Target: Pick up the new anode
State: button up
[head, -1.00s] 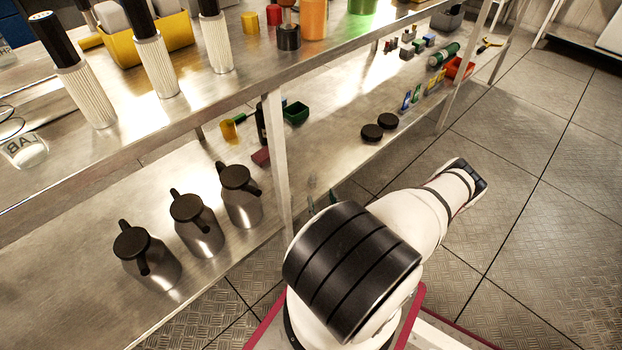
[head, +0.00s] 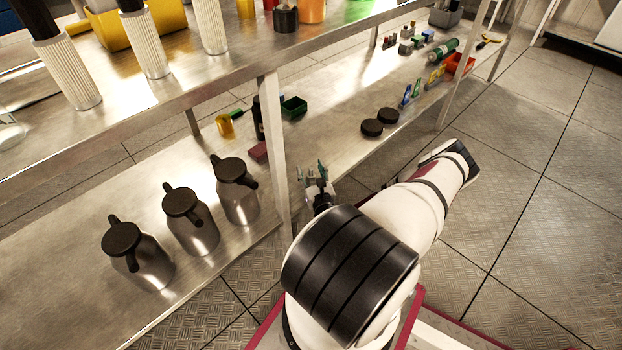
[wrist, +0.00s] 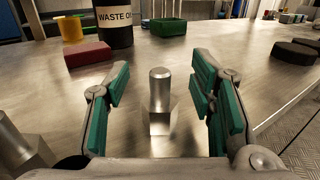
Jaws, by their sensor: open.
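A grey metal cylinder with a rounded top edge, which looks like the anode (wrist: 160,88), stands upright on the lower steel shelf in the wrist view. A brighter patch below it may be its lower part or a reflection; I cannot tell. My gripper (wrist: 160,98) is open, with one green-padded finger on each side of the cylinder and a visible gap to both. In the head view my gripper (head: 314,174) is by the shelf post, partly hidden behind my arm. I cannot make out the cylinder there.
A red block (wrist: 88,54), a waste oil bottle (wrist: 114,22), a yellow cup (wrist: 71,28) and a green bin (wrist: 167,27) stand behind. Black discs (wrist: 291,52) lie to the right. The shelf post (head: 273,145) and steel jugs (head: 236,190) are left of my gripper.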

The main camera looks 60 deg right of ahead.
grip_shut()
jog(key=shift+r, duration=0.15)
